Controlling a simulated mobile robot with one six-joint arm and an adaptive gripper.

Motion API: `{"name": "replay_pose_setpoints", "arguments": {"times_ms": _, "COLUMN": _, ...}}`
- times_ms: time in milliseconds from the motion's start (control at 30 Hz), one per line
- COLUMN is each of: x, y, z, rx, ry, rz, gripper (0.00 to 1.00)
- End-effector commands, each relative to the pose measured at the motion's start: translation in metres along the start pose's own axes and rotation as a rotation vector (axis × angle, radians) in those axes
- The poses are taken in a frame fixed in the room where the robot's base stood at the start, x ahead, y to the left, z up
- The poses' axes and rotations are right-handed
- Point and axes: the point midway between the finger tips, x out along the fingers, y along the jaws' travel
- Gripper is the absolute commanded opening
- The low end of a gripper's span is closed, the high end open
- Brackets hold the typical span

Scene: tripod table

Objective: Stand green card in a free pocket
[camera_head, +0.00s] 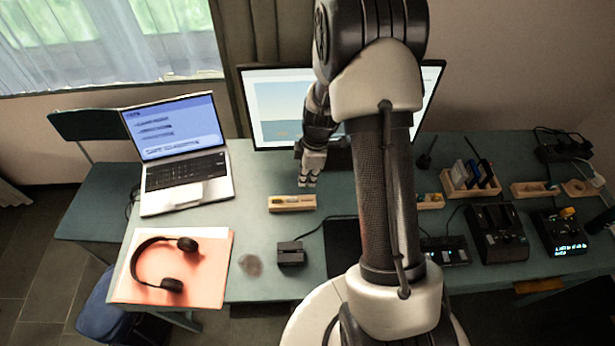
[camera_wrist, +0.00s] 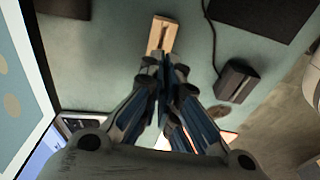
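My gripper (camera_head: 308,184) hangs over the table in front of the monitor, above and behind a small wooden holder (camera_head: 293,203). In the wrist view my gripper (camera_wrist: 165,68) points toward that holder (camera_wrist: 163,33), which has a dark slot along it. The fingers are close together; whether they touch or pinch something thin is unclear. The holder shows yellowish-green colour in its slot in the head view. I cannot make out a green card for certain.
My arm hides the table's middle. A laptop (camera_head: 187,183), headphones (camera_head: 170,284) on an orange mat (camera_head: 218,262), and a small black box (camera_head: 291,253) lie left. Another wooden holder (camera_head: 430,203), a wooden tray (camera_head: 526,190) and black devices (camera_head: 497,237) crowd the right.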

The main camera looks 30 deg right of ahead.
Motion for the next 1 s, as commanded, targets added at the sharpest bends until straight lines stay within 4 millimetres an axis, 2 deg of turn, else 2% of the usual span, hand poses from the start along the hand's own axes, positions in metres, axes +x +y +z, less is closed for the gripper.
{"name": "replay_pose_setpoints", "arguments": {"times_ms": 233, "x": 0.002, "y": 0.0, "z": 0.001, "rx": 0.0, "ry": 0.001, "rz": 0.002, "gripper": 0.0}}
{"name": "replay_pose_setpoints", "arguments": {"times_ms": 700, "x": 0.046, "y": 0.0, "z": 0.006, "rx": 0.001, "ry": 0.001, "rz": 0.0, "gripper": 0.0}}
{"name": "replay_pose_setpoints", "arguments": {"times_ms": 1000, "x": 0.058, "y": 0.0, "z": 0.008, "rx": 0.001, "ry": 0.001, "rz": 0.0, "gripper": 0.0}}
